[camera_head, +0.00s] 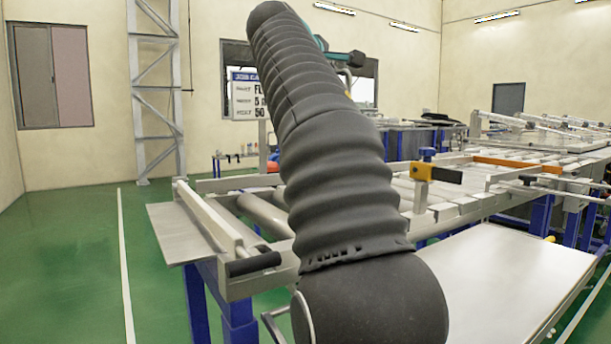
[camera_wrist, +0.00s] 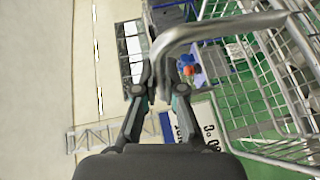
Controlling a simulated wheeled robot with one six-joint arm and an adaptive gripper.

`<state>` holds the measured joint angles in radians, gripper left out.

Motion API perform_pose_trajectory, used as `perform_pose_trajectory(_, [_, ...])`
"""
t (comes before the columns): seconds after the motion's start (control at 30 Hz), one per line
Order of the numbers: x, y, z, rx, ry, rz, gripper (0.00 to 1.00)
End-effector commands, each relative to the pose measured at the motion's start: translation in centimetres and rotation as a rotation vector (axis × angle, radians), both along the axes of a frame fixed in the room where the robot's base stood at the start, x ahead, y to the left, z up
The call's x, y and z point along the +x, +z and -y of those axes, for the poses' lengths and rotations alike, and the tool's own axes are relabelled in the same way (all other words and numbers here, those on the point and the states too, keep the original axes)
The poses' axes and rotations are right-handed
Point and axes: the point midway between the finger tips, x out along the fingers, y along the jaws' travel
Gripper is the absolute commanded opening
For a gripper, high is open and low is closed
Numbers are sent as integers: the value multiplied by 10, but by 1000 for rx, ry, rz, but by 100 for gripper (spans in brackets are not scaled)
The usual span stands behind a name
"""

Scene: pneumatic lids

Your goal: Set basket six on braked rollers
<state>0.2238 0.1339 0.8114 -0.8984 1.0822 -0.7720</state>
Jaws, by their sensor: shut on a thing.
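In the wrist view a wire basket (camera_wrist: 236,92) hangs at the right, tilted in the picture. Its thick grey bent handle (camera_wrist: 215,31) runs to between the fingers of my gripper (camera_wrist: 165,82), which is shut on it. No number on the basket can be read. In the head view the metal rollers (camera_head: 265,213) lie in a frame left of my arm. My arm hides part of them, and the gripper and basket cannot be made out there. A black-gripped lever (camera_head: 254,264) is at the near end of the roller frame. Whether the brake is set, I cannot tell.
A yellow block with a black grip (camera_head: 424,173) stands on the conveyor right of my arm. A pale flat panel (camera_head: 510,275) lies at the lower right. A sign (camera_head: 243,95) stands behind my arm. The green floor (camera_head: 70,250) at left is clear.

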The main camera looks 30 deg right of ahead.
Motion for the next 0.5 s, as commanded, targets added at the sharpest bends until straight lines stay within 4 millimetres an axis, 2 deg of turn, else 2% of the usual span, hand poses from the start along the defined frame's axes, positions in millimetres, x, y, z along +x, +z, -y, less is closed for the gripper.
perform_pose_trajectory(0.5, [21, -58, -86, -2, -8, -1, 0])
